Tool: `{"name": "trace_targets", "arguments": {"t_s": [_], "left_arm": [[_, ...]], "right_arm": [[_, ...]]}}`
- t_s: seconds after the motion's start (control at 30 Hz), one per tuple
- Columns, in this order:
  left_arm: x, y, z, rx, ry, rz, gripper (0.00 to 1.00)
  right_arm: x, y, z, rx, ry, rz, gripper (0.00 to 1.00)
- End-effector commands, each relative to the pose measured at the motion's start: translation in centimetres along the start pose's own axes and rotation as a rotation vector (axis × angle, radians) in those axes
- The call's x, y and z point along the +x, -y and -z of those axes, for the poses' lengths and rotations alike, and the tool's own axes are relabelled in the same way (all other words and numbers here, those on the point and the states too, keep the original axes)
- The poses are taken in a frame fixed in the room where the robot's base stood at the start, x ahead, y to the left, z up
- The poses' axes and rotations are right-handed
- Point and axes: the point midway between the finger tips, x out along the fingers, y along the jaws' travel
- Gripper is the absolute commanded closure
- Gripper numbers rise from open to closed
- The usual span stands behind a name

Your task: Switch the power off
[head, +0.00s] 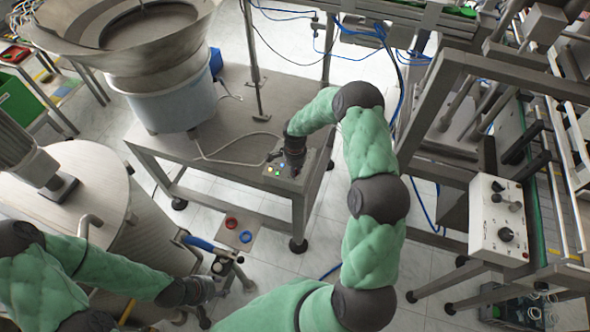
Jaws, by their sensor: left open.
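A small control box (285,172) with yellow, green and blue buttons sits at the front right corner of the grey table. My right gripper (274,158) hangs from above right at this box, close to its buttons. The wrist hides part of the box, and I cannot tell whether the gripper touches it or whether its fingers are shut. My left gripper (222,286) is open, low at the lower left, beside a blue-handled valve and away from the box. No power marking is readable.
The bowl feeder (175,85) stands on the grey table (235,120). A round tank (95,190) with a blue-handled valve (198,243) is at left. A white control box with knobs (490,235) is at right. A plate (241,248) with red and blue round parts lies lower centre.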

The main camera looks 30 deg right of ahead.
Motion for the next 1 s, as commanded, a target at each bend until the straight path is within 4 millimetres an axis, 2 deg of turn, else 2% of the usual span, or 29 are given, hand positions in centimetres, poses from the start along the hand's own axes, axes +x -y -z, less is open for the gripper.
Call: {"name": "trace_targets", "arguments": {"t_s": [0.27,0.47,1.0], "left_arm": [[0.2,0.1,0.0,0.000,0.000,0.000,0.59],[0.8,0.3,0.0,0.000,0.000,0.000,0.59],[2.8,1.0,0.1,0.000,0.000,0.000,0.59]], "right_arm": [[0.1,0.0,0.0,-0.020,0.000,0.000,1.00],[0.1,0.0,0.0,-0.099,0.000,0.001,1.00],[0.1,0.1,0.2,-0.573,0.000,0.001,1.00]]}}
